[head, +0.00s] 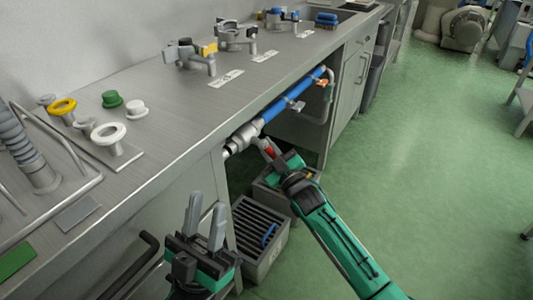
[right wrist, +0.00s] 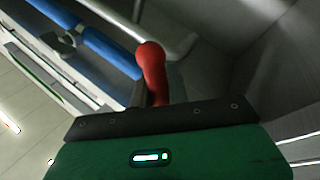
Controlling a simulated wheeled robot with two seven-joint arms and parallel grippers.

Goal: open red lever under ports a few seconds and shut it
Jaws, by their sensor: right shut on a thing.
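The red lever (head: 270,152) is under the counter edge, by the grey fitting (head: 242,137) at the near end of a blue pipe (head: 295,96). My right gripper (head: 272,153) reaches in under the counter and is shut on the red lever, partly hiding it. In the right wrist view the lever's rounded red end (right wrist: 152,68) stands up past the gripper's edge; its lower part is hidden. My left gripper (head: 206,218) is open and empty in front of the counter, fingers pointing up.
A grey slatted crate (head: 270,268) with a blue item (head: 268,235) stands on the floor below the pipe. Cabinets (head: 352,85) continue at the back. The green floor (head: 430,170) to the right is clear.

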